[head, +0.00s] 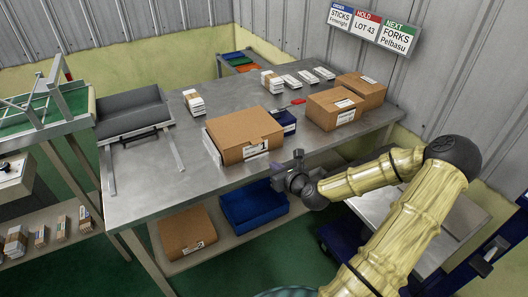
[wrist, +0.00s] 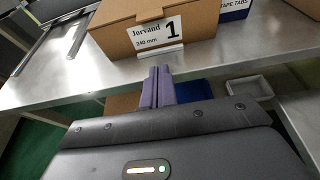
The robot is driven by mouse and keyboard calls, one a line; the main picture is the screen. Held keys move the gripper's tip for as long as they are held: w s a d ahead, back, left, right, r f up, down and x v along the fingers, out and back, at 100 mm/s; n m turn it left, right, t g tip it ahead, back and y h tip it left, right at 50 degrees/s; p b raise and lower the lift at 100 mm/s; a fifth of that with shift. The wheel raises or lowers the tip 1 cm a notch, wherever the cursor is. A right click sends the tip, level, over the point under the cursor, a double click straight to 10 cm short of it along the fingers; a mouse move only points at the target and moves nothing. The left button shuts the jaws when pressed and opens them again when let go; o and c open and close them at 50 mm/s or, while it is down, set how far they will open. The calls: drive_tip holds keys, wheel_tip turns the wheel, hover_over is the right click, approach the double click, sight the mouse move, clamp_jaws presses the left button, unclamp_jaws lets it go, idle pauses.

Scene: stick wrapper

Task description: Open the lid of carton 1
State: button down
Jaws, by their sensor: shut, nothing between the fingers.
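Carton 1 (head: 232,128) is a brown cardboard box on the steel table, with its lid looking shut. Its front carries a white label (head: 256,149) with a large 1. In the wrist view carton 1 (wrist: 120,36) fills the top middle, its label reading "Jorvand 240 mm 1". My gripper (head: 277,183) is in front of the table's front edge, to the right of and below the carton. In the wrist view the purple fingers of my gripper (wrist: 157,72) are together and empty, pointing toward the carton's front, apparently apart from it. The carton's back is hidden.
Two more brown cartons (head: 335,108) stand to the right. A grey tray (head: 133,112) is at the left. A blue bin (head: 252,207) and a brown carton (head: 187,232) sit on the lower shelf.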

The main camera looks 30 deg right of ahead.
drive_tip(key=x, duration=0.9)
drive_tip(key=shift+w+a+f+b, duration=0.1)
drive_tip(key=shift+w+f+b, duration=0.1)
drive_tip(key=shift+b, duration=0.1)
wheel_tip(320, 180, up, 3)
drive_tip(key=shift+w+r+p, duration=0.1)
drive_tip(key=shift+w+p, duration=0.1)
drive_tip(key=shift+p, duration=0.1)
drive_tip(key=shift+r, duration=0.35)
drive_tip(key=shift+r, duration=0.15)
